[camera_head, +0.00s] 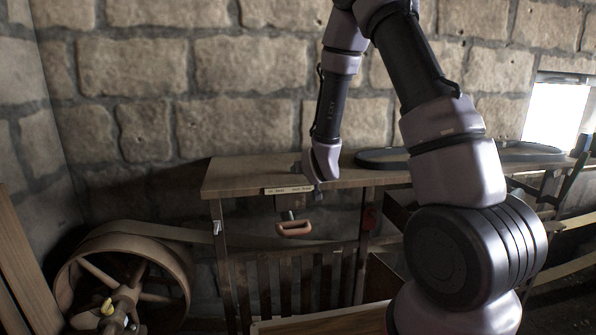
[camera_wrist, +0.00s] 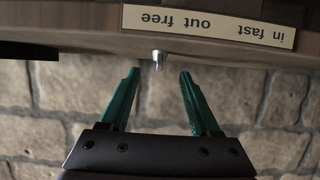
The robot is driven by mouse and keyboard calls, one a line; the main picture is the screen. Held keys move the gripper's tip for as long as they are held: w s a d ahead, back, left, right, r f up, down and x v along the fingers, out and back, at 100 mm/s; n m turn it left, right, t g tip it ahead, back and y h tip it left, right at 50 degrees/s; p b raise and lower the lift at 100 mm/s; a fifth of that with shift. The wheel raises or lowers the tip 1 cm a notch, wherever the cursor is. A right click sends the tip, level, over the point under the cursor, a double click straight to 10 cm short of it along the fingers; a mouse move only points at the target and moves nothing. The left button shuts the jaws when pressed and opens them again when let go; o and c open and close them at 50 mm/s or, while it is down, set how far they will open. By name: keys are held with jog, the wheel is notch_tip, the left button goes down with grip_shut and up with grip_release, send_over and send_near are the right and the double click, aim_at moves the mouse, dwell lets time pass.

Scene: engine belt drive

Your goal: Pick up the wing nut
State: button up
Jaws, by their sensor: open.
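My gripper (camera_wrist: 159,73) is open, its two green fingers apart with nothing between the pads. A small metal stud or pin (camera_wrist: 158,59) sticks out from the table edge, in line with the gap between the fingertips. In the head view my gripper (camera_head: 318,191) is small and partly dark at the front edge of the wooden table (camera_head: 240,174). A small yellow part (camera_head: 107,306) with wing-like shape sits on the hub of the large wheel at the lower left; I cannot tell for sure that it is the wing nut.
A label reading "in fast out free" (camera_wrist: 208,26) is on the table edge, upside down in the wrist view. A wooden-looking handle (camera_head: 293,229) hangs below the table. The large belt wheel (camera_head: 180,285) stands at lower left. Dark round discs (camera_head: 380,156) lie on the table.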

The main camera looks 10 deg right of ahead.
jog(key=x, duration=0.5)
jog(key=shift+w+f, duration=0.15)
jog(key=shift+w, duration=0.15)
grip_shut()
